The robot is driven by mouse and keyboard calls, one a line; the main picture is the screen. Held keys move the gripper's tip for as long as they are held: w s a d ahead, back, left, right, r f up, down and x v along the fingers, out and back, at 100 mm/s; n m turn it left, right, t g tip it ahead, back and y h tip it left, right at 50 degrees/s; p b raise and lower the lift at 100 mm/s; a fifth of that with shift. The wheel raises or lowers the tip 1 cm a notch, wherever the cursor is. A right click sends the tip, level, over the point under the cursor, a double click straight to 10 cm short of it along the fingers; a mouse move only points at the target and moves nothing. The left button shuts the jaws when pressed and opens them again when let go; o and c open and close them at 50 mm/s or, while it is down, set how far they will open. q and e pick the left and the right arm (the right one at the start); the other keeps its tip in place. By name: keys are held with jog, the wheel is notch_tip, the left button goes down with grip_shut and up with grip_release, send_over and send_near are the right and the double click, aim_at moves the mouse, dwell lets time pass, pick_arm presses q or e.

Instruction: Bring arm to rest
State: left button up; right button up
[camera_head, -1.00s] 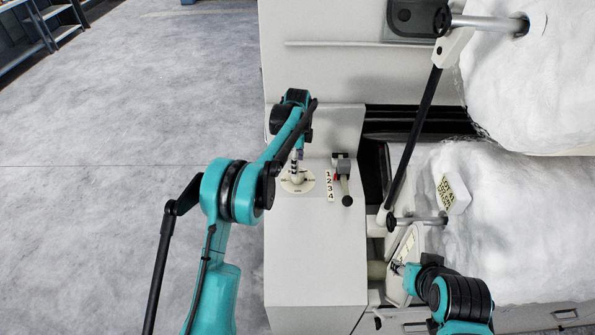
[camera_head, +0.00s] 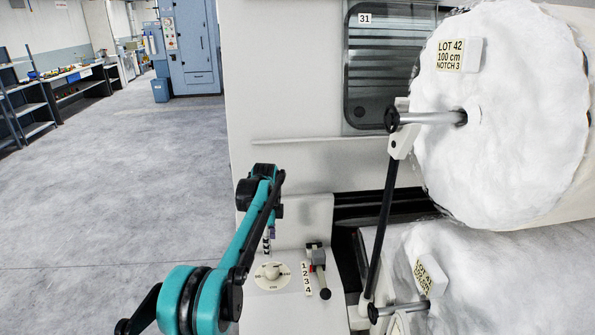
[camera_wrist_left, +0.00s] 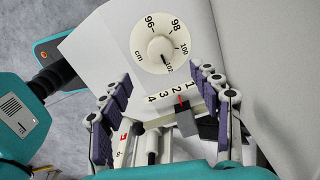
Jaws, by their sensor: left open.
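My left gripper (camera_head: 268,242) is above the machine's pale ledge, near a round dial (camera_head: 272,276). In the left wrist view my left gripper (camera_wrist_left: 160,100) has its two purple-padded fingers apart with nothing held between them. The dial (camera_wrist_left: 145,60) lies beyond the fingertips, marked in cm from 96 to 102; its knob points near 102. A lever (camera_head: 320,280) with a grey block stands beside a strip numbered 1 to 4 (camera_head: 306,280). The grey block (camera_wrist_left: 188,122) also shows in the left wrist view. My right gripper is out of view.
A large white fibre roll (camera_head: 500,150) carries a tag (camera_head: 450,55) reading LOT 42, 100 cm, NOTCH 3. A second roll (camera_head: 480,270) lies below it. A black bar (camera_head: 382,230) slants beside them. Open floor (camera_head: 110,200) is at left, with shelving (camera_head: 30,110) and a blue cabinet (camera_head: 190,50) behind.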

pick_arm(q)
jog(key=s+a+r+n+t+b, duration=0.15)
jog(key=s+r+n, duration=0.3)
jog(key=s, duration=0.55)
jog(key=s+a+r+n+t+b, duration=0.1)
jog(key=s+r+n+t, duration=0.3)
jog(key=s, duration=0.6)
jog(key=s+f+n+t+b, duration=0.1)
jog(key=s+f+n, duration=0.3)
jog(key=s, duration=0.4)
jog(key=s+f+n+b, duration=0.1)
jog(key=s+f+n, duration=0.4)
jog(key=s, duration=0.4)
jog(key=shift+a+f+t, duration=0.25)
jog(key=shift+f+t, duration=0.1)
jog(key=shift+f, duration=0.45)
